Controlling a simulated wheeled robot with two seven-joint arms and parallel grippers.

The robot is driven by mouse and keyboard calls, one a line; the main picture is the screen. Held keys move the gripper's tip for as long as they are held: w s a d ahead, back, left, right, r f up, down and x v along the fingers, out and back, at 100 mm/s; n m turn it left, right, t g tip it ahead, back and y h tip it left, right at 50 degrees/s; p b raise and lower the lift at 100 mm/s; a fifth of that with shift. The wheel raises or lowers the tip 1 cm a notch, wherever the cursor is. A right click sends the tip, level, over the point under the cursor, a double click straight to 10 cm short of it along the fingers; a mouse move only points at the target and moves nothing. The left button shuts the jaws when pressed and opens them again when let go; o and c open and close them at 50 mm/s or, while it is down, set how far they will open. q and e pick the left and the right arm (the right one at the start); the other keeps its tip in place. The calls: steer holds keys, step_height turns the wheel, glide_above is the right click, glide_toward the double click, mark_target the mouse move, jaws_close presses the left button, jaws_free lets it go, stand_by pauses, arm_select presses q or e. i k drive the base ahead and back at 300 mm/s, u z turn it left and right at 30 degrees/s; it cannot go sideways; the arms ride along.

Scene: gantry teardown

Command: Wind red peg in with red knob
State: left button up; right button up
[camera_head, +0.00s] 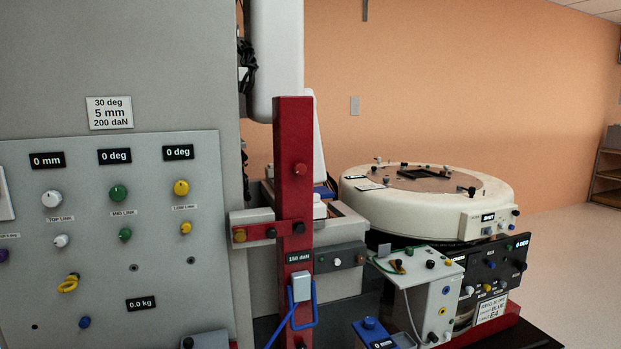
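A small red knob (300,169) sits on the front face of the upright red post (293,132), in the middle of the view. Red knob and red post are nearly the same colour. I cannot make out a separate red peg. A red crossbar (266,233) meets the post lower down, with a brass-coloured knob at its left end and a dark knob at its right. Neither of my grippers is in view.
A grey panel (110,255) with coloured knobs and readouts fills the left. A round cream turntable (415,212) stands at the right behind a white control box (432,306) and a dark panel. A blue handle (303,322) hangs low on the post. Open floor lies far right.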

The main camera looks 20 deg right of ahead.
mark_target(299, 168)
steer(key=z, duration=0.55)
steer(key=i, duration=1.2)
steer(key=u, duration=0.5)
